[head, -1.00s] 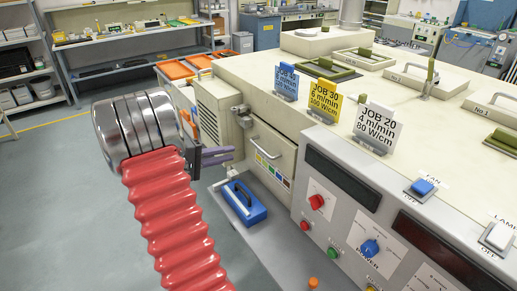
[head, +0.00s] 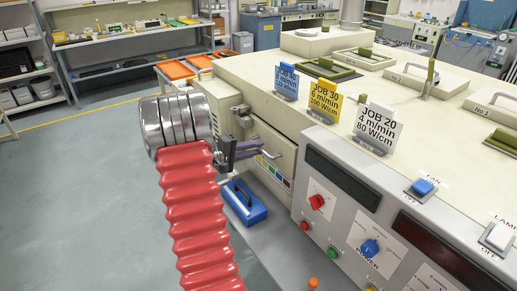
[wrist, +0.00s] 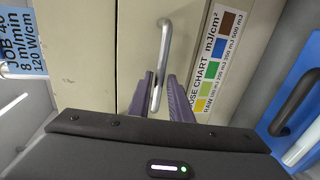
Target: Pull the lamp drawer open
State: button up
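The lamp drawer (head: 271,137) is a cream front panel on the machine's left end, and it looks closed. Its metal bar handle (wrist: 164,45) runs up and down in the wrist view. My gripper (head: 259,147) is at the handle, partly covering the drawer front in the head view. In the wrist view, my gripper's two purple fingers (wrist: 160,76) are apart, one on each side of the handle's lower part. The handle lies between them, and the fingers do not look closed on it.
A colour dose chart (wrist: 217,65) is beside the handle. A blue box (head: 245,204) with a handle sits below the drawer. Job cards (head: 326,95) stand on the machine top. Open grey floor (head: 75,210) lies to the left.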

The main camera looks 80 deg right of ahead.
jog(key=shift+x, duration=0.85)
jog(key=shift+c, duration=0.2)
jog(key=shift+a, duration=0.1)
grip_shut()
